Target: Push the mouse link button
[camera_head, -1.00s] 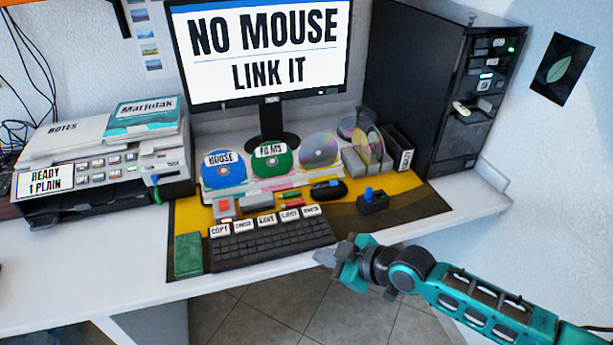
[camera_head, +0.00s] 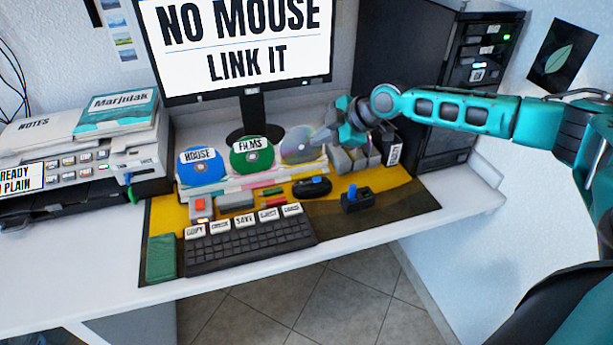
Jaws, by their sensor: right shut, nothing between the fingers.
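The monitor (camera_head: 240,62) reads "NO MOUSE LINK IT". The black mouse (camera_head: 312,187) lies on the yellow and dark desk mat, right of the small coloured blocks. A black box with a blue knob (camera_head: 357,198) stands right of the mouse. A small device with a red top (camera_head: 200,208) sits at the left of the mat. I cannot tell which part is the link button. My right gripper (camera_head: 340,122) is shut and empty, raised in front of the disc stand's right end, behind and above the mouse. It hides part of the discs there. My left gripper is out of view.
A keyboard (camera_head: 250,243) with labelled white keys lies at the mat's front. Upright discs, including a blue one (camera_head: 201,168) and a green one (camera_head: 251,157), stand behind. A black computer tower (camera_head: 450,130) stands at the back right. The desk's front right is clear.

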